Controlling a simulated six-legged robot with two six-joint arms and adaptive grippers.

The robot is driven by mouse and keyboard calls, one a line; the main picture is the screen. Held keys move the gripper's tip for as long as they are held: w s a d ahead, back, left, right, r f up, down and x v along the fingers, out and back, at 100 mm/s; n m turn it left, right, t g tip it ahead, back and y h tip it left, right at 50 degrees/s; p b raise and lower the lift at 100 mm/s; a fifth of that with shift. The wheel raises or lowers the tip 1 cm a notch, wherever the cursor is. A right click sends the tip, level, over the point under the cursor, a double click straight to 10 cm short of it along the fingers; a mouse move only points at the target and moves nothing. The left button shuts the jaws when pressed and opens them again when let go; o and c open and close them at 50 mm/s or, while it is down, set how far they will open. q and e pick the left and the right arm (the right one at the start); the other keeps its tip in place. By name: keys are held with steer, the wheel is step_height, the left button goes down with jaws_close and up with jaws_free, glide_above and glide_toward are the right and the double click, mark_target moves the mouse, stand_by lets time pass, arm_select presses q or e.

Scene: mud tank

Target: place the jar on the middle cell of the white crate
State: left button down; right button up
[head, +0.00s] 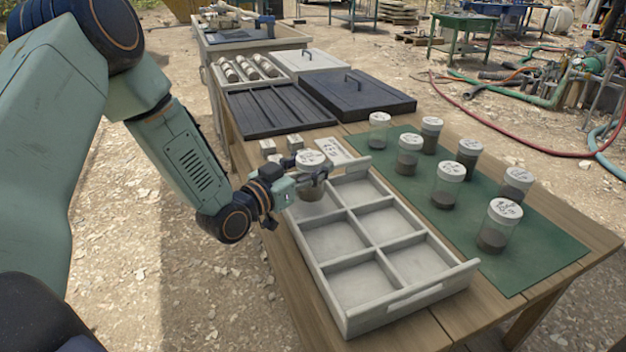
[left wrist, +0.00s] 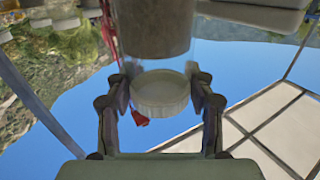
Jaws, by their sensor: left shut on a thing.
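My left gripper (head: 308,183) is shut on a clear jar with a white labelled lid (head: 311,159) and dark contents. The jar is upright, above the far-left cell of the white crate (head: 405,303); whether it touches the crate cannot be told. The left wrist view appears upside down: the fingers (left wrist: 160,100) stand on both sides of the jar's white lid (left wrist: 160,92), with the dark contents (left wrist: 155,38) above it in the picture. The crate has two columns and three rows; its visible cells look empty, and the far-left one is partly hidden. My right gripper is not in view.
Several similar jars (head: 447,185) stand on a green mat (head: 535,255) right of the crate. A dark lidded box (head: 357,96) and a dark ribbed tray (head: 275,112) lie behind. Small grey blocks (head: 268,146) and a white label card (head: 333,150) are near the held jar.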

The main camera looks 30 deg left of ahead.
arm_select(q)
steer(key=shift+f, duration=0.9)
steer(key=shift+w+f, duration=0.15)
steer(key=shift+f, duration=0.45)
steer(key=shift+r, duration=0.1)
steer(key=shift+b, duration=0.3)
steer(key=shift+f, duration=0.2)
steer(key=c, duration=0.7)
jaws_free()
steer(key=shift+f, duration=0.1)
steer(key=shift+o, duration=1.1)
steer(key=shift+s, duration=0.2)
steer(key=shift+w, duration=0.1)
